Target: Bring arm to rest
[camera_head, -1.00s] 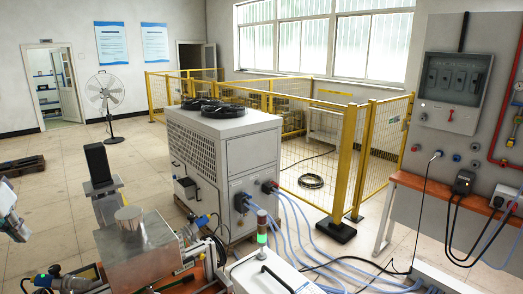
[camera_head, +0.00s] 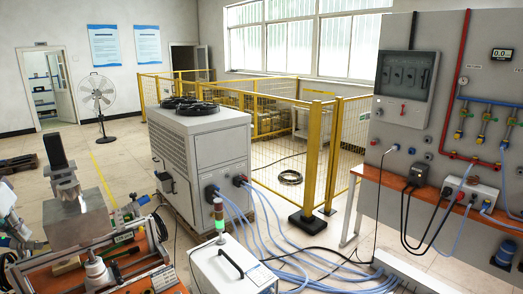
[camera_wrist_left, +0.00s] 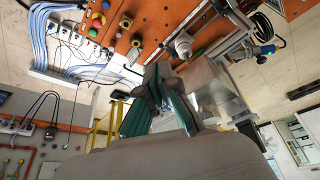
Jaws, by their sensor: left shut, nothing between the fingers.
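My left gripper (camera_head: 14,230) shows only in part at the left edge of the camera_head view, beside the bench with the metal box (camera_head: 78,226). In the left wrist view the fingers of my left gripper (camera_wrist_left: 155,84) are brought together, with nothing seen between them. The metal box (camera_wrist_left: 215,92) also shows there, to the right of the fingers. A grey metal piece (camera_head: 66,187) stands on top of the box in the camera_head view. My right gripper is in neither view.
A white unit with a handle (camera_head: 232,270) stands at the front, with blue hoses running right. Behind it are a grey chiller (camera_head: 205,155) and a yellow fence (camera_head: 315,160). A wall panel (camera_head: 440,130) stands at the right. The back-left floor is fairly open.

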